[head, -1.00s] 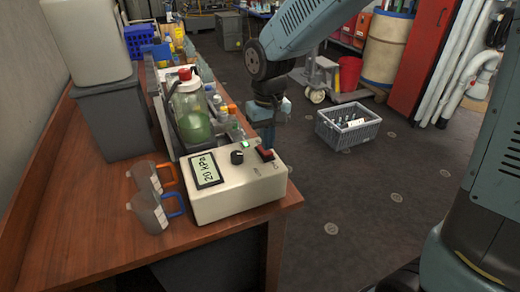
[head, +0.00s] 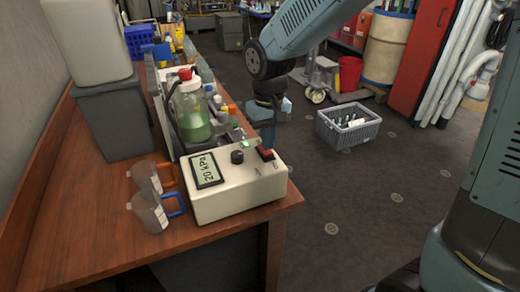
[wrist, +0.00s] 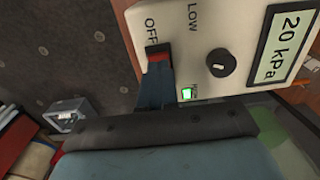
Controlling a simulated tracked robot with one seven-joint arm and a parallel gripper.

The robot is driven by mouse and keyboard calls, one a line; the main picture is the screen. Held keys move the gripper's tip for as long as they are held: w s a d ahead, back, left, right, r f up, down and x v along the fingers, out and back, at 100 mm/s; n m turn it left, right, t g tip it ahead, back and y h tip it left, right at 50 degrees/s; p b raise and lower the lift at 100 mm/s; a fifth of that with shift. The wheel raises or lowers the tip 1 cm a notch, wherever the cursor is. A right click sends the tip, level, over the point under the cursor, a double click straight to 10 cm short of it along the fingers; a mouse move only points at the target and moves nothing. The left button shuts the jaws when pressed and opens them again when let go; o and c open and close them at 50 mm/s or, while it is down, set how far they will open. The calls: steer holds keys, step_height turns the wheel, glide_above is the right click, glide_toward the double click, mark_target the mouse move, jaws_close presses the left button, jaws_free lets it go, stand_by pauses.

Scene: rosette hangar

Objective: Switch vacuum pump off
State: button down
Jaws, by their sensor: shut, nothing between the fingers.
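The vacuum pump's cream control box (head: 235,200) sits at the near end of the wooden bench. Its display (head: 207,169) reads 20 kPa, and a black knob (head: 237,157) sits beside it. A small green lamp (head: 245,144) is lit; it also glows in the wrist view (wrist: 187,94). The red rocker switch (head: 265,154) is near the box's right edge; in the wrist view the switch (wrist: 158,57) has OFF printed by its far end. My gripper (head: 268,146) is shut and empty, its tips at the switch's near end and partly covering it. I cannot tell whether they touch it.
Two measuring jugs with orange (head: 166,173) and blue (head: 174,206) handles stand left of the box. A bottle of green liquid (head: 190,113) stands behind it. A grey crate (head: 347,127) is on the floor to the right, with open floor around it.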

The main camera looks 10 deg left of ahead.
mark_target(268, 153)
steer(key=shift+f, duration=0.9)
stand_by(1.2)
steer(key=shift+r, duration=3.5)
steer(key=shift+w+d+r, duration=0.1)
steer(key=shift+d+r, duration=0.05)
steer(key=shift+d, duration=0.1)
steer(key=s+d+r+m+t, duration=0.15)
steer(key=d+r, duration=0.25)
steer(key=d, duration=0.4)
steer(key=d+r+m+t, duration=0.1)
steer(key=d+r+m, duration=0.15)
steer(key=d, duration=0.45)
steer(key=s+d+r+m+t, duration=0.2)
steer(key=s+d+r+t, duration=0.1)
steer(key=s+d, duration=0.6)
steer(key=shift+s+d+r, duration=0.15)
steer(key=shift+d+r, duration=0.05)
steer(key=shift+d, duration=2.2)
